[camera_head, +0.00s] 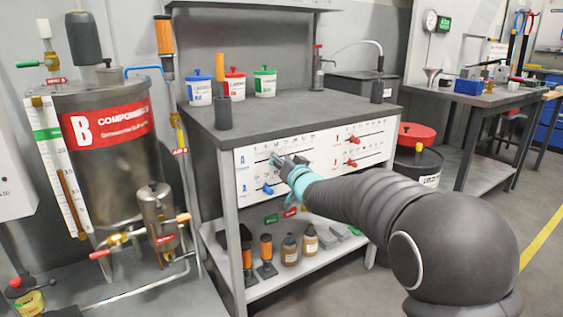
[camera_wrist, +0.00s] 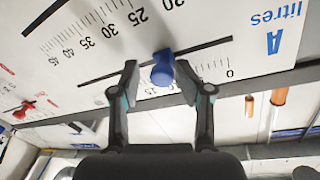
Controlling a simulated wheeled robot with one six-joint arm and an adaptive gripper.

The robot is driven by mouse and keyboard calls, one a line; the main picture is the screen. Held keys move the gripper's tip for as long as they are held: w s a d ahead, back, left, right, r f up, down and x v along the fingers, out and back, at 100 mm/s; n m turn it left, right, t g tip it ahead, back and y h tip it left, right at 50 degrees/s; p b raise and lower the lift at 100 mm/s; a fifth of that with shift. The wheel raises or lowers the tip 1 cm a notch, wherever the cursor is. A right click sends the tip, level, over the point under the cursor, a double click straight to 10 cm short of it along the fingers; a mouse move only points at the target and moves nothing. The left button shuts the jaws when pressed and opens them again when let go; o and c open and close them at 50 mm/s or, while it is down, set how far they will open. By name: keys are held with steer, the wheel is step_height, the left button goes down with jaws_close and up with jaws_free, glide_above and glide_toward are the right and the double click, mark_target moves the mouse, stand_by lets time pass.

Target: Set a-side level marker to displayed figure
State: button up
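In the wrist view a blue slider knob (camera_wrist: 162,70) sits in a dark slot on the white panel (camera_wrist: 270,60) marked "A litres", beside a printed scale. The picture is upside down there. My gripper (camera_wrist: 157,68) is open, with one finger on each side of the knob. The right finger is very close to it; a gap shows on the left. The knob's exact reading cannot be told. In the head view my gripper (camera_head: 283,162) is at the panel's upper left row, covering that knob. A second blue knob (camera_head: 267,188) shows in the row below.
Red knobs (camera_head: 352,163) sit on the panel's right half. The workbench (camera_head: 290,113) above carries several tubs. A shelf (camera_head: 300,265) below holds bottles. A steel tank (camera_head: 108,160) stands left. A small green display (camera_head: 444,23) hangs at the back, its figure unreadable.

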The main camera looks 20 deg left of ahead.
steer(key=shift+w+d, duration=0.1)
steer(key=shift+d, duration=0.15)
steer(key=v, duration=1.2)
